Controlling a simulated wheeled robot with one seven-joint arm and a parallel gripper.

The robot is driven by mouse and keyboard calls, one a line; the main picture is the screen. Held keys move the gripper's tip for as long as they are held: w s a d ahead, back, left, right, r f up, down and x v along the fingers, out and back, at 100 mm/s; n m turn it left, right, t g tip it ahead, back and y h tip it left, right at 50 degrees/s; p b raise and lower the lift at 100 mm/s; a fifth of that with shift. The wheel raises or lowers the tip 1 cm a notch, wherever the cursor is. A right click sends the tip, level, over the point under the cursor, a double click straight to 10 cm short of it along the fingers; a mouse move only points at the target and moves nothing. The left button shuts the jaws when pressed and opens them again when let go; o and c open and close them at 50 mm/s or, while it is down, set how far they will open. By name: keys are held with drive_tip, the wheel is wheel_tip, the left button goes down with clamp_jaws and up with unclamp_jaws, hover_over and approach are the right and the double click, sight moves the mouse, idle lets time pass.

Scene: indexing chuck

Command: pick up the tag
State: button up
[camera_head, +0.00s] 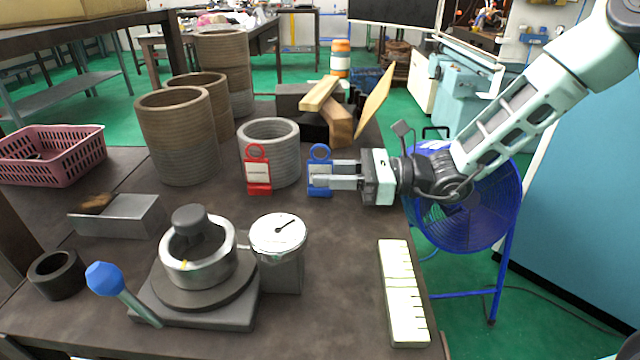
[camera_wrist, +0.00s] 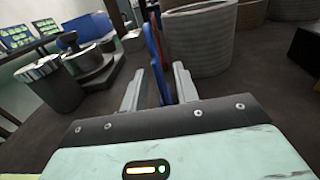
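A blue tag (camera_head: 320,188) with a ring top and a white label stands upright on the table. A similar red tag (camera_head: 258,189) stands to its left, in front of a grey ribbed cylinder. My gripper (camera_head: 323,172) reaches in from the right, with one finger in front of the blue tag and the other behind it. In the wrist view the blue tag (camera_wrist: 157,65) is edge-on between my open fingers (camera_wrist: 158,76), with a clear gap to the left finger. Contact with the right finger is unclear. The red tag (camera_wrist: 162,42) shows as a thin strip beyond.
The grey ribbed cylinder (camera_head: 269,150) stands close behind the tags. A marked pale bar (camera_head: 403,292) lies at front right. Bare table lies between the tags and gauge.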

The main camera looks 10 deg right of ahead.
drive_tip(key=shift+w+a, duration=0.2)
drive_tip(key=shift+a, duration=0.7)
drive_tip(key=shift+c, duration=0.3)
clamp_jaws()
